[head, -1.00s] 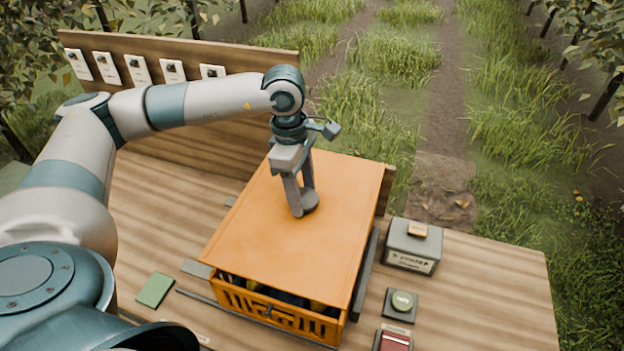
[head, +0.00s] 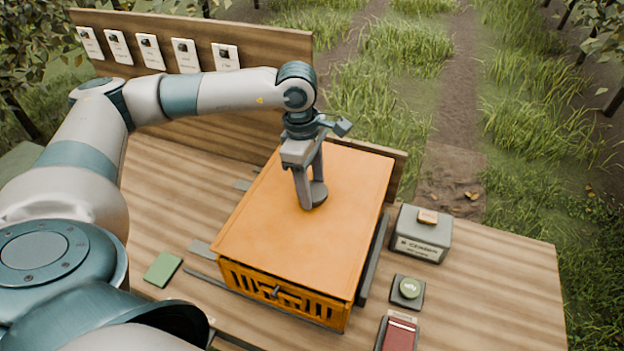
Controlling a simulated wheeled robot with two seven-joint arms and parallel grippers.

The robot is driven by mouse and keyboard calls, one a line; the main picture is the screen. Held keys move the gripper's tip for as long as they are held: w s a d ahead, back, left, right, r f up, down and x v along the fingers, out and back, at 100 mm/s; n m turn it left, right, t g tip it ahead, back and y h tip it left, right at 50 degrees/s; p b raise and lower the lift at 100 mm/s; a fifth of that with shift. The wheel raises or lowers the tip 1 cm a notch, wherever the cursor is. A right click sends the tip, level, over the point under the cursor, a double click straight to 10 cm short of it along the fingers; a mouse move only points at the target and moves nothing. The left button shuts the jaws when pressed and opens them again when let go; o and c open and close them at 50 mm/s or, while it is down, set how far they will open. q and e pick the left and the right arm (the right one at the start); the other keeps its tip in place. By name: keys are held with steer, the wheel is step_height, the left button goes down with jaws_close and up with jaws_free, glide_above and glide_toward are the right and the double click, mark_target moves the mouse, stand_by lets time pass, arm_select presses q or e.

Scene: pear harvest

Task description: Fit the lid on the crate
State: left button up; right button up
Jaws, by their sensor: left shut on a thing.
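The orange lid (head: 270,230) lies over the top of the orange crate (head: 290,299), covering it. In the head view its front edge meets the crate's slatted front wall, with no clear gap showing there. My left gripper (head: 311,200) points down at the middle of the lid and is shut on the dark round knob (head: 318,194) there. The crate's inside is hidden, apart from dark slots in its front. The far edges of the lid are partly hidden behind my left gripper. My right gripper is not in view.
A green pad (head: 163,269) lies left. A wooden backboard (head: 190,75) carries several white cards.

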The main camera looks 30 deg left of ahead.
mark_target(312, 190)
arm_select(q)
steer(key=shift+f+b, duration=0.35)
steer(key=shift+f, duration=0.8)
steer(key=shift+b, duration=0.85)
stand_by(0.9)
steer(key=shift+f+b, duration=0.6)
steer(key=o, duration=1.4)
steer(key=shift+r, duration=0.1)
steer(key=shift+s+a+r+p, duration=0.15)
steer(key=shift+r+p, duration=0.6)
steer(key=shift+r, duration=1.05)
steer(key=shift+w+a+r+p, duration=0.2)
steer(key=shift+r+p, duration=0.5)
steer(key=shift+r, duration=1.1)
steer(key=shift+s+a+r+p, duration=0.25)
steer(key=shift+r+p, duration=0.5)
steer(key=shift+r, duration=1.05)
